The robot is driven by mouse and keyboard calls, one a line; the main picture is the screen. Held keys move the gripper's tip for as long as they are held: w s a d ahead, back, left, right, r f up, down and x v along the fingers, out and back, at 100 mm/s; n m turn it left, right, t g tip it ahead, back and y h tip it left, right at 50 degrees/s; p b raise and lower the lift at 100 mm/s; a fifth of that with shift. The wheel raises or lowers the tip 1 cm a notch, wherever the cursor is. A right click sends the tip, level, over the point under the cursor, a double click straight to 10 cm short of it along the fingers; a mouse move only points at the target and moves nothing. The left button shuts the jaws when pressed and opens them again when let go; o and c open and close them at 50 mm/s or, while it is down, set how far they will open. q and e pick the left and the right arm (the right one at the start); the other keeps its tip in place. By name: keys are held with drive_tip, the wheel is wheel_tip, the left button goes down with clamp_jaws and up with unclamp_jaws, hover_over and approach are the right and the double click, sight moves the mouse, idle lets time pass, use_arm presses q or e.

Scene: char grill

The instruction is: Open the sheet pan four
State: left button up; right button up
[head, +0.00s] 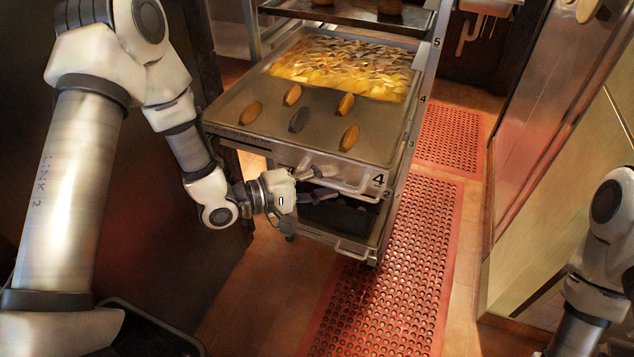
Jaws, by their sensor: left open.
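Sheet pan four (225,107) is a metal tray in a rack, marked with a "4" label at its front right corner. It sticks out toward me from the rack and carries a bed of yellow-brown food at the back and several loose wedge-shaped pieces in front. My left gripper (318,184) is open at the pan's front edge, just below the rim and left of the label. I cannot tell whether its fingers touch the pan's handle. My right arm shows at the right edge, but its gripper is out of view.
The rack (423,98) holds another pan (345,14) above, near a "5" label, and a lower pan (352,247) with a dark item. Red perforated mats (400,270) cover the floor to the right. A steel-fronted cabinet (560,130) stands at the right.

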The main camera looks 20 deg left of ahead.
use_arm(q)
drive_tip(key=v, duration=0.6)
drive_tip(key=shift+a, duration=0.3)
drive_tip(key=shift+s+a+r, duration=0.1)
drive_tip(key=shift+s+a, duration=0.05)
drive_tip(key=shift+s, duration=0.2)
